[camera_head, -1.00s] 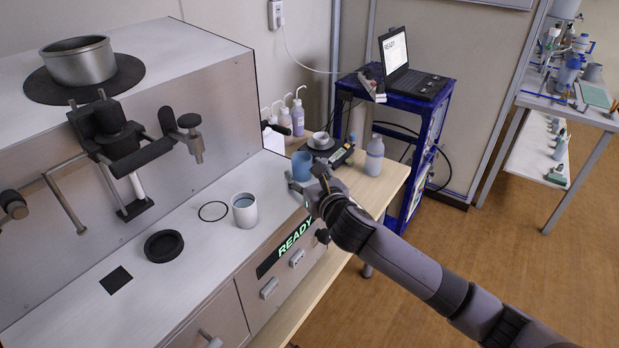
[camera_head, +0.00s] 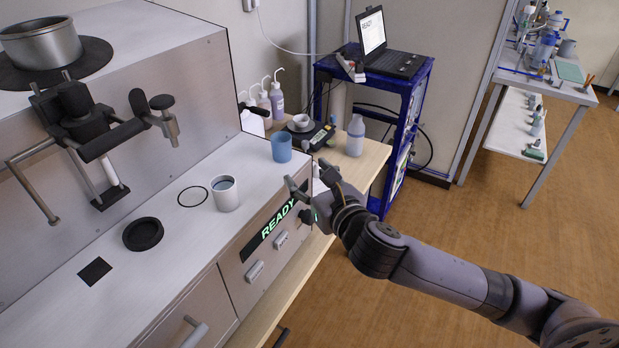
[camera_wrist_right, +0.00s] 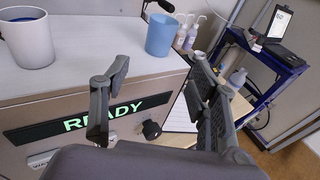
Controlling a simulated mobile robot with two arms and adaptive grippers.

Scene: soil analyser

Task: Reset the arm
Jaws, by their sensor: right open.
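My right gripper (camera_head: 308,186) is open and empty in front of the soil analyser (camera_head: 150,245), near its front edge and to the right of the lit READY display (camera_head: 270,233). Its two spread fingers also show in the right wrist view (camera_wrist_right: 160,95), with nothing between them. The blue cup (camera_head: 282,149) stands upright on the analyser's white top, beyond the gripper and apart from it. The white cup (camera_head: 226,196) stands on the same top, to the left, beside a thin black ring (camera_head: 193,196). My left gripper is not in view.
A black round dish (camera_head: 143,234) and a black square (camera_head: 95,271) lie on the analyser top. A white bottle (camera_head: 355,137) stands on the wooden table (camera_head: 372,158) behind. A blue cart (camera_head: 408,105) carries a laptop (camera_head: 385,50). Open floor lies to the right.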

